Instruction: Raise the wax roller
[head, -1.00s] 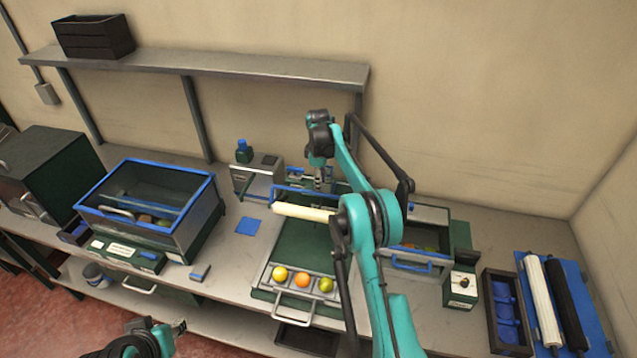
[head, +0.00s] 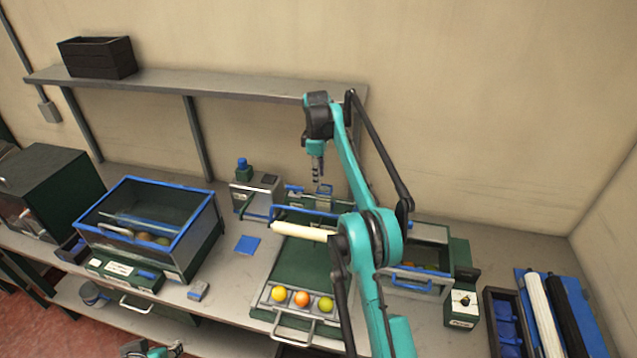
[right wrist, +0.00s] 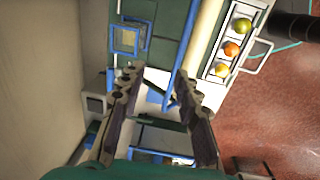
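The cream wax roller (head: 298,231) lies across the green bed (head: 290,262) of the machine, with a blue bar (head: 310,211) just behind it. My right forearm hides its right end. In the right wrist view the roller (right wrist: 204,42) runs along the upper middle. My right gripper (head: 317,178) is above the back of the machine, behind the roller and apart from it. The right wrist view shows the right gripper (right wrist: 156,82) with its fingers spread and nothing between them. My left gripper (head: 174,349) is partly cut off at the bottom edge, away from the roller.
Several fruits lie in a tray (head: 272,311) at the machine's front. A blue-rimmed glass box (head: 200,222) stands left. A bin (head: 420,283) and control box (head: 461,308) stand right. A shelf (head: 220,84) runs along the wall behind. A blue square (head: 247,245) lies left of the bed.

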